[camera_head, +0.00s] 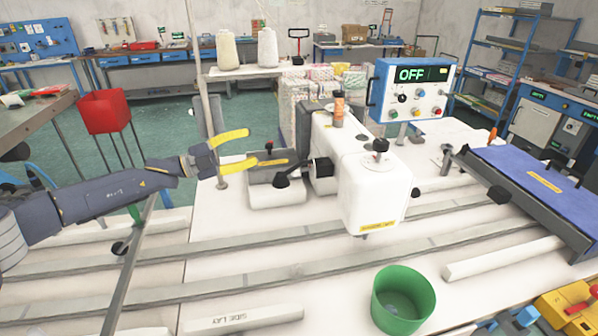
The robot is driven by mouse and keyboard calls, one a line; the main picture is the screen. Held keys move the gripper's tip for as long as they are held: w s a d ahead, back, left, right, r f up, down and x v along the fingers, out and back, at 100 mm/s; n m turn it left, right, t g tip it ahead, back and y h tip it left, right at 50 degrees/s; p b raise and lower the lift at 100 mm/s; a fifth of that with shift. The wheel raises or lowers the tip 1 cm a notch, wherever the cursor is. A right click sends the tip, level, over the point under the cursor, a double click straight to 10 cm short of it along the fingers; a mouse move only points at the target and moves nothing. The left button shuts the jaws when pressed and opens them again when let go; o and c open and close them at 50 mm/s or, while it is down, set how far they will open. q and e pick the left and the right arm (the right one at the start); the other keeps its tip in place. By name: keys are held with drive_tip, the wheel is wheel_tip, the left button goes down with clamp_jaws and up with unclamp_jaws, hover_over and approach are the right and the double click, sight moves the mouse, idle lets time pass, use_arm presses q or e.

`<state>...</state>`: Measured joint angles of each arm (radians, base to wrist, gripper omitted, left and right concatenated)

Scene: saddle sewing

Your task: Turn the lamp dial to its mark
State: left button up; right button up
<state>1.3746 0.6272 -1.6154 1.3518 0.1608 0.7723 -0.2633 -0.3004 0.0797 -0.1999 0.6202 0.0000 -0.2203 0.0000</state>
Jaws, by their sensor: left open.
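A white sewing machine (365,185) stands on the white table. A blue control box (412,92) behind it has a screen reading OFF and several coloured knobs (403,98). A black dial with a pointed lever (282,180) sits on a small grey and white block (272,190) left of the machine. A black knob (320,167) is on the machine's left side. I cannot tell which of these is the lamp dial, and no mark can be made out. My left gripper (246,150), with yellow fingertips, is open and empty, just left of the block's top. My right gripper is out of view.
A green bin (403,300) stands at the front. A blue-topped plate (535,180) lies at the right. Long grey rails (300,262) cross the table. Yellow parts (572,308) lie at the lower right. A red box on legs (104,112) stands at the left.

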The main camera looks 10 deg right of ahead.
sight(301, 170)
use_arm(q)
drive_tip(key=s+f+g+y, duration=0.1)
drive_tip(key=s+f+g, duration=0.25)
drive_tip(key=f, duration=0.35)
drive_tip(key=shift+m, duration=0.4)
drive_tip(key=d, duration=0.8)
drive_tip(key=w+d, duration=0.1)
drive_tip(key=d, duration=0.3)
drive_tip(key=shift+t, duration=0.25)
drive_tip(key=shift+c, duration=0.3)
clamp_jaws()
